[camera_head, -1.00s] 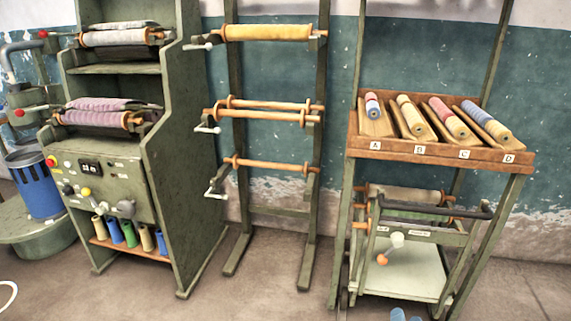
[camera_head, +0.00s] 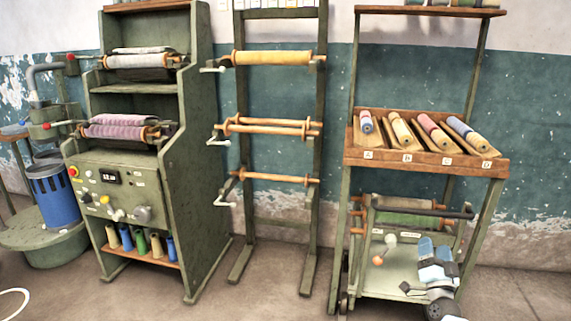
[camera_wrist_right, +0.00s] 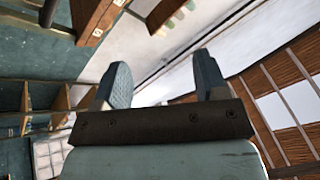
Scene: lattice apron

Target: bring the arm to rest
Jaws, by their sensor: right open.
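My right gripper (camera_head: 434,250) is in the lower right of the head view, in front of the trolley (camera_head: 390,284) under the sloped rack. Its two blue-grey fingers point up in the picture. In the right wrist view the gripper (camera_wrist_right: 161,84) has its fingers well apart, with nothing between them. My left gripper is in neither view.
The sloped rack (camera_head: 425,163) holds several rolls in slots lettered A to D. A roller stand (camera_head: 239,130) with crank handles is in the middle. A green machine cabinet (camera_head: 190,200) and a blue bin (camera_head: 51,192) are at left. The floor (camera_head: 255,300) in front is clear.

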